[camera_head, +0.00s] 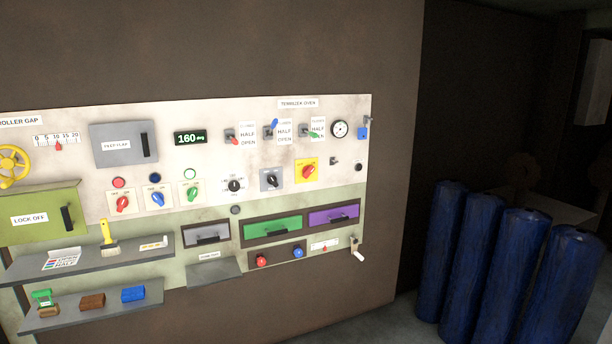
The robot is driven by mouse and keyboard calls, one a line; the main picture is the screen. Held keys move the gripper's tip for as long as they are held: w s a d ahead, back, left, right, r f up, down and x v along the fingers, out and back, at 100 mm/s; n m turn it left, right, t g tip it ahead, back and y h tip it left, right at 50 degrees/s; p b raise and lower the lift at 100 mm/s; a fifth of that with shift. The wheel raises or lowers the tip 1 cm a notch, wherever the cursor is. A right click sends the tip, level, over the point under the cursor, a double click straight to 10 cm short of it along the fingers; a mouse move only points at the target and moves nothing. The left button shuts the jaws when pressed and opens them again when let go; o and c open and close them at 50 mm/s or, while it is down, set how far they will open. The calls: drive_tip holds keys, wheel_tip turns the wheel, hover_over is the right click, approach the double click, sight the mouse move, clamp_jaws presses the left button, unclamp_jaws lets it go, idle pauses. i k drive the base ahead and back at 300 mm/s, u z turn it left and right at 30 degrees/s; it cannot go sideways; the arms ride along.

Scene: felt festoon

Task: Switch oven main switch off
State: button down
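A control panel (330,215) is fixed to the brown wall, with a label reading something like "Termizek oven" (298,103) at its upper right. Below that label is a red rotary switch on a yellow plate (307,171), which looks like a main switch; its red handle is tilted, and its on or off marking is too small to read. To its left are a black rotary switch on a grey plate (271,180) and a black dial (234,186). A green display (190,138) reads 160. My gripper is not in view.
Red, blue and green levers (270,132) and a gauge (339,129) sit above. Green (272,229) and purple (334,215) drawers are below. A crank handle (357,250) sticks out at lower right. Shelves (90,262) jut out at left. Several blue rolls (484,260) stand at right.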

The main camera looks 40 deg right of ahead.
sight(307, 171)
drive_tip(key=u, duration=0.05)
drive_tip(key=i, duration=1)
drive_tip(key=z, duration=0.05)
